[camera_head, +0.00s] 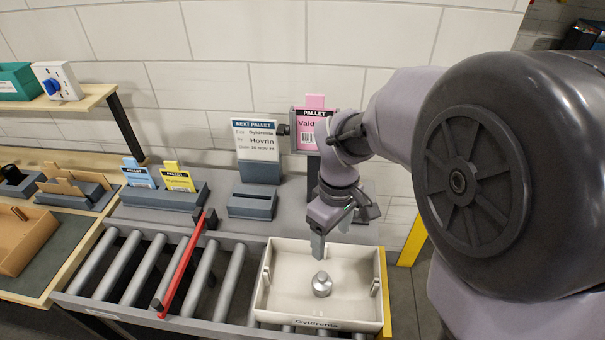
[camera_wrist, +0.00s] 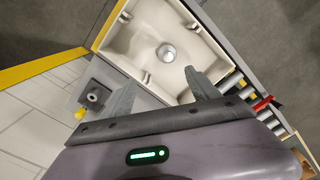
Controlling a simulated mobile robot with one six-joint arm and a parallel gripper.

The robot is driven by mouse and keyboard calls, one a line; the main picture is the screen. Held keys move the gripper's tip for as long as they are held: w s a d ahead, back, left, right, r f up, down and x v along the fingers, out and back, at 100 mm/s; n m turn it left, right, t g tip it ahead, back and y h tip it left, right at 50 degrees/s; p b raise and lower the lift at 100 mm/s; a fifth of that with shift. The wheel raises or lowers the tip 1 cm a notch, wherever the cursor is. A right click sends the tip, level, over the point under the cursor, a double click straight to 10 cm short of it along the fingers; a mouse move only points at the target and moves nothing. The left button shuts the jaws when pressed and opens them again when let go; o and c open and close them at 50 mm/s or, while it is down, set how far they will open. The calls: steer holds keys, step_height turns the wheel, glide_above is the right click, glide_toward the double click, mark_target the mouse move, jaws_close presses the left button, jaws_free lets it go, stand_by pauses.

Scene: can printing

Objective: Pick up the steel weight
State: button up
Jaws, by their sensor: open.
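The steel weight (camera_head: 322,284) is a small shiny cylinder with a knob on top. It stands upright on the floor of a white tray (camera_head: 262,312) labelled "Gyldrenta". In the wrist view the weight (camera_wrist: 166,52) shows inside the tray, beyond my fingertips. My gripper (camera_head: 330,240) is above the back part of the tray, apart from the weight. In the wrist view my gripper (camera_wrist: 158,78) has its two fingers spread with nothing between them.
The tray sits on a roller conveyor (camera_head: 145,270) with a red bar (camera_head: 185,265) across it, left of the tray. Behind stand a "Next pallet" sign (camera_head: 256,145) and a pink pallet card (camera_head: 312,130). A yellow post (camera_head: 411,240) is at right.

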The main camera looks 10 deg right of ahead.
mark_target(323, 283)
steer(key=f+b, duration=0.1)
steer(key=f, duration=0.2)
steer(key=f+b, duration=0.2)
steer(key=f, duration=0.2)
steer(key=s+a+f+b, duration=0.1)
steer(key=f+b, duration=0.1)
steer(key=f, duration=0.2)
steer(key=shift+a+f, duration=0.1)
steer(key=shift+f, duration=0.05)
steer(key=f+b, duration=0.1)
steer(key=f, duration=0.1)
steer(key=f+b, duration=0.1)
steer(key=f, duration=0.1)
steer(key=f+b, duration=0.1)
steer(key=f, duration=0.1)
steer(key=shift+s+a, duration=0.15)
steer(key=shift+s, duration=0.2)
steer(key=shift+r, duration=0.1)
steer(key=shift+c, duration=0.9)
jaws_close()
